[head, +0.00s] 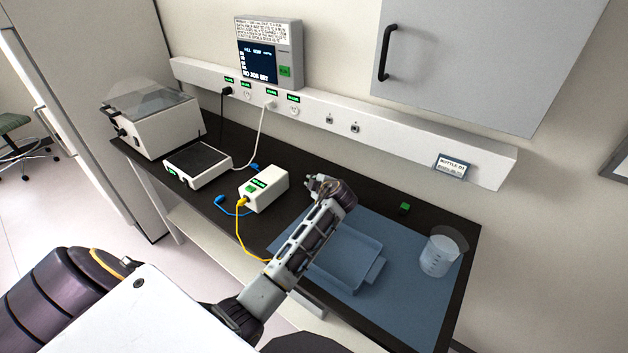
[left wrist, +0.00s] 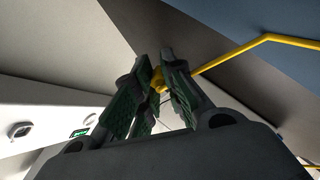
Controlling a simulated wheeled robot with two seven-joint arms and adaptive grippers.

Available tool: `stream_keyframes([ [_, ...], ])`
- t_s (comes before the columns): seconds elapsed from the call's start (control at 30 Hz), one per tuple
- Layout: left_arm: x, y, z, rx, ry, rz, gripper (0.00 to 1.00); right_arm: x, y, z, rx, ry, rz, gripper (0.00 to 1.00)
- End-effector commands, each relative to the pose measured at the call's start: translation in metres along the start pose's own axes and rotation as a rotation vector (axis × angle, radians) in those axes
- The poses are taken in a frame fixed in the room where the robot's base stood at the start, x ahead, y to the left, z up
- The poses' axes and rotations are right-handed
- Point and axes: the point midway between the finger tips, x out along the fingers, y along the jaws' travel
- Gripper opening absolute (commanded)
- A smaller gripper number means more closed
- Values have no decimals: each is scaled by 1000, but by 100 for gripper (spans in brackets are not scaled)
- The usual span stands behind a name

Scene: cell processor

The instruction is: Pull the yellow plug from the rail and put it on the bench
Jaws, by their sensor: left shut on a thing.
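My left gripper (head: 318,184) is above the bench, just right of the white box, with the wall rail (head: 400,125) behind it. In the left wrist view the same gripper (left wrist: 158,68) is shut on the yellow plug (left wrist: 157,82), which shows between the fingertips. A yellow cable (left wrist: 245,49) runs from it to the right. In the head view the plug is hidden, while the yellow cable (head: 240,232) leaves the white box and passes behind my forearm. The dark bench (head: 385,190) lies below the gripper. My right gripper is not in view.
A white box (head: 264,188), a black-topped device (head: 198,164) and a lidded machine (head: 155,122) stand on the left part of the bench. A blue tray (head: 345,258) and a beaker (head: 437,257) are on the blue mat (head: 400,302). Black (head: 226,91) and white (head: 269,104) plugs sit in the rail.

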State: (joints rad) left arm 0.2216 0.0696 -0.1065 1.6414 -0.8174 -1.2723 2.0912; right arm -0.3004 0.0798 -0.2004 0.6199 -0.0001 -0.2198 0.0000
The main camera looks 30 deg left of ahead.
Motion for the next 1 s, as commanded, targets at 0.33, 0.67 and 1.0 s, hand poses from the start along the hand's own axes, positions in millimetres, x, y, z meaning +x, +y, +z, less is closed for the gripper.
stream_keyframes([
  [0.33, 6, -10, 6, -1, -1, 0, 0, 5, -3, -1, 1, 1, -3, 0],
  [0.67, 6, -10, 6, -1, -1, 0, 19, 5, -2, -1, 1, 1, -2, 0],
  [1.0, 6, -10, 6, -1, -1, 0, 36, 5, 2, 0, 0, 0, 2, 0],
])
